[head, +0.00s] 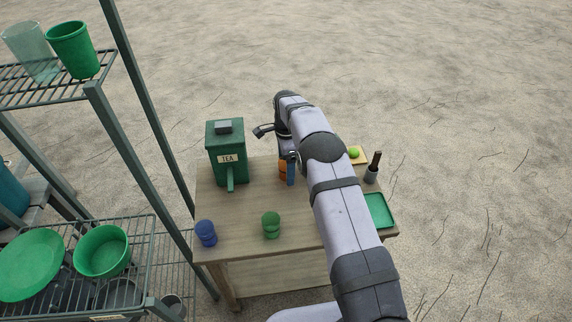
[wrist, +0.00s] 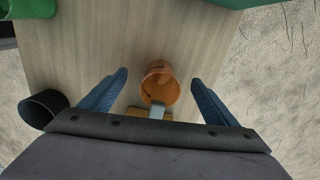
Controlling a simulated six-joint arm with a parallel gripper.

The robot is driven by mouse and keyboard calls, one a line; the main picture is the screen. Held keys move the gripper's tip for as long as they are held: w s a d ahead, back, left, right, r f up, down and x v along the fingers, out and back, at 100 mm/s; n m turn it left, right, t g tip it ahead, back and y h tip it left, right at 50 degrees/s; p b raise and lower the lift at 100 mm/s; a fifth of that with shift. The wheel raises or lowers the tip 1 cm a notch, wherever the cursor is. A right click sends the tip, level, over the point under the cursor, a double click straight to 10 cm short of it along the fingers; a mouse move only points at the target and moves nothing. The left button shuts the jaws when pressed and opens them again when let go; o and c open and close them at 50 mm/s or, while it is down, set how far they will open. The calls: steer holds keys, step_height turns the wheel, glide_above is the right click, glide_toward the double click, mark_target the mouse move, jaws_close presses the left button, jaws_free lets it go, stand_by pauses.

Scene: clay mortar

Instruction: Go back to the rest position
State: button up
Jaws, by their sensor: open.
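My gripper (wrist: 159,78) is open, its two blue fingers spread on either side of an orange cup (wrist: 160,86) in the wrist view. The cup appears between the fingers with a gap on each side; I cannot tell how far below them it is. In the head view my arm reaches over the wooden table from the lower right. One blue finger (head: 291,172) shows beside the orange cup (head: 282,170), which is partly hidden by my gripper.
A metal rack (head: 115,125) stands at left.

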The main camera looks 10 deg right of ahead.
steer(key=shift+r, duration=0.1)
step_height(320, 180, up, 8)
steer(key=p, duration=0.5)
stand_by(0.6)
stand_by(0.3)
step_height(320, 180, up, 5)
steer(key=p, duration=0.4)
stand_by(0.3)
steer(key=c, duration=2)
steer(key=shift+o, duration=0.2)
